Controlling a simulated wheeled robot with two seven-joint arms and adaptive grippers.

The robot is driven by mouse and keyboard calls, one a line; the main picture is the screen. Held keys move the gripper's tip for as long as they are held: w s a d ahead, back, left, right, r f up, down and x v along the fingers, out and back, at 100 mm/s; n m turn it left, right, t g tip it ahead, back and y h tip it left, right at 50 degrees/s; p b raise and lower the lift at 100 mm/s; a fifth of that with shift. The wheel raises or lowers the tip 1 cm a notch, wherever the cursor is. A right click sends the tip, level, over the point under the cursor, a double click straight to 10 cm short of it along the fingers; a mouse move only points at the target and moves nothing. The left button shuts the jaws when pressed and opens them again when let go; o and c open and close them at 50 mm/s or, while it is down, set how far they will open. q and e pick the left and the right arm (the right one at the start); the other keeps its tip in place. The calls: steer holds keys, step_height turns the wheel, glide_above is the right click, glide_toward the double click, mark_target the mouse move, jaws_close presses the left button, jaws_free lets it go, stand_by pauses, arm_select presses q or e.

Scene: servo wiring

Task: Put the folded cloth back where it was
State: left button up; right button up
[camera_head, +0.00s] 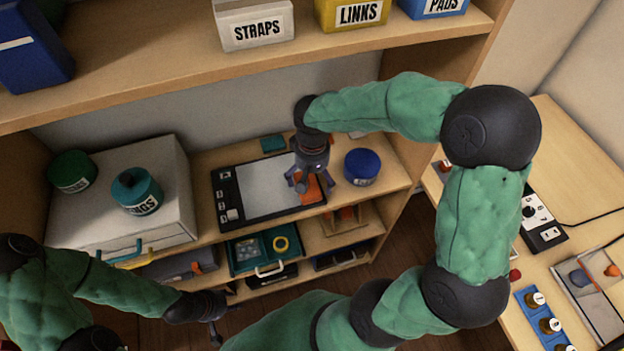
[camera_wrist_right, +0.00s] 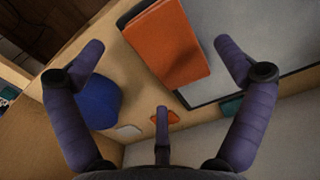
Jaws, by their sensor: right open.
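The folded cloth is orange. In the head view the cloth (camera_head: 314,190) lies on the shelf at the right end of a dark-framed panel, partly hidden by my right gripper (camera_head: 310,183). In the right wrist view the cloth (camera_wrist_right: 168,42) lies at the panel's edge, ahead of the spread fingers of my right gripper (camera_wrist_right: 160,48). That gripper is open, with nothing held, and points down over the cloth. My left gripper (camera_head: 214,333) is low at the left, in front of the shelves, away from the cloth; its fingers are too small to read.
A blue round container (camera_head: 361,167) stands close right of the cloth. The dark-framed panel (camera_head: 224,190) lies left of it. A white box (camera_head: 172,215) with green pots stands further left. The upper shelf (camera_head: 150,75) overhangs at the back, carrying labelled bins.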

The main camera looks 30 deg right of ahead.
mark_target(312, 184)
step_height(312, 184, up, 4)
steer(key=shift+r+p, duration=0.2)
steer(key=shift+p, duration=0.4)
stand_by(2.2)
